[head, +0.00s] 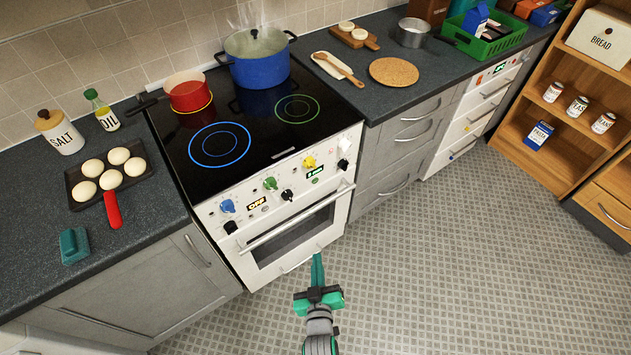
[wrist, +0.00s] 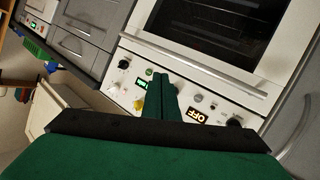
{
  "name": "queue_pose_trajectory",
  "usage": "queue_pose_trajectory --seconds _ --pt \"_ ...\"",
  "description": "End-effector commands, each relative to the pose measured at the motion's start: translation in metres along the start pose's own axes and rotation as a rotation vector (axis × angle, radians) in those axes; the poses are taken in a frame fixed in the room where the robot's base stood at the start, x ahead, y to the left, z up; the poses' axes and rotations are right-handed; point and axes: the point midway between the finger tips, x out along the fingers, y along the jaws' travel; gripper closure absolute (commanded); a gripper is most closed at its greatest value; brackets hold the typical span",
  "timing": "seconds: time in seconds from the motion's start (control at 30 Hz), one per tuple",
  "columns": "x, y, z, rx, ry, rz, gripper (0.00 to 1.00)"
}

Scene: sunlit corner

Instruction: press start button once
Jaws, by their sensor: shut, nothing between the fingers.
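The white cooker's front panel (head: 292,187) carries blue, green, yellow, black and white knobs and two small displays. The left display (head: 257,204) reads OFF and also shows in the wrist view (wrist: 194,116); the right display (head: 314,172) glows green. A small round green button (wrist: 149,73) sits beside the green display (wrist: 144,84) in the wrist view. I cannot read any label on it. My gripper (head: 318,260) is shut and empty, in front of the oven door in the head view. Its green fingers (wrist: 163,84) hide part of the panel in the wrist view.
The oven handle (head: 297,217) sticks out below the panel. A blue pot (head: 259,65) and a red pan (head: 189,93) stand on the hob. Another white appliance with a lit display (head: 500,68) is further right. The floor (head: 440,260) is clear.

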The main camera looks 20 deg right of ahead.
Motion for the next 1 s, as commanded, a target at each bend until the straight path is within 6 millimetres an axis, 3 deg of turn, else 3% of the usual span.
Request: queue_pose_trajectory --seconds 0.03,0.2,0.4,0.6,1.0 --pt "0.025 0.009 -0.004 -0.012 -0.003 0.021 1.0" --pt "0.093 0.038 -0.014 -0.053 -0.035 0.079 1.0" --pt "0.147 0.069 -0.028 -0.084 -0.068 0.128 1.0" --pt "0.167 0.082 -0.034 -0.096 -0.084 0.147 1.0" --pt "0.168 0.082 -0.035 -0.096 -0.084 0.148 1.0"
